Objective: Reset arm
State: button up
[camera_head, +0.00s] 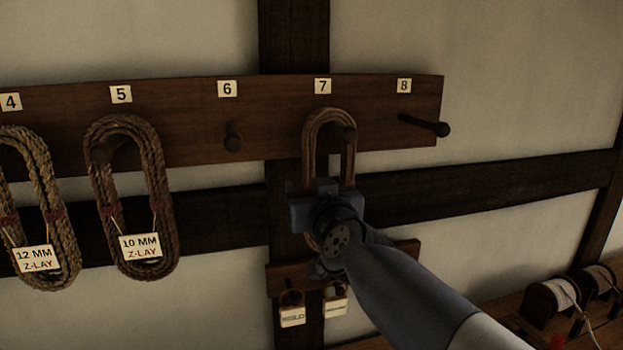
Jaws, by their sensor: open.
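My arm reaches in from the lower right, and my gripper (318,190) is in front of the rope coil (329,121) at peg 7. The coil is a smooth brown loop over the peg, with its lower part mostly hidden by my gripper. The jaws point toward the wall, and their fingertips are largely hidden by the gripper body. I cannot tell whether they touch the coil.
A wooden peg board (193,118) carries numbers 4 to 8. Tagged coils hang at 4 (62,230) and 5 (158,184). Peg 6 (233,138) and peg 8 (430,126) are bare. Padlocks (292,315) hang below my gripper. Spools (552,297) stand on a bench at lower right.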

jog(key=x, duration=0.3)
jog(key=shift+w+a+f, duration=0.1)
jog(key=shift+w, duration=0.3)
jog(key=shift+w+a, duration=0.1)
jog(key=shift+w, duration=0.1)
jog(key=shift+s+r, duration=0.1)
jog(key=shift+r, duration=0.4)
jog(key=shift+s+r+p, duration=0.15)
jog(key=shift+s+p, duration=0.15)
jog(key=shift+s, duration=0.05)
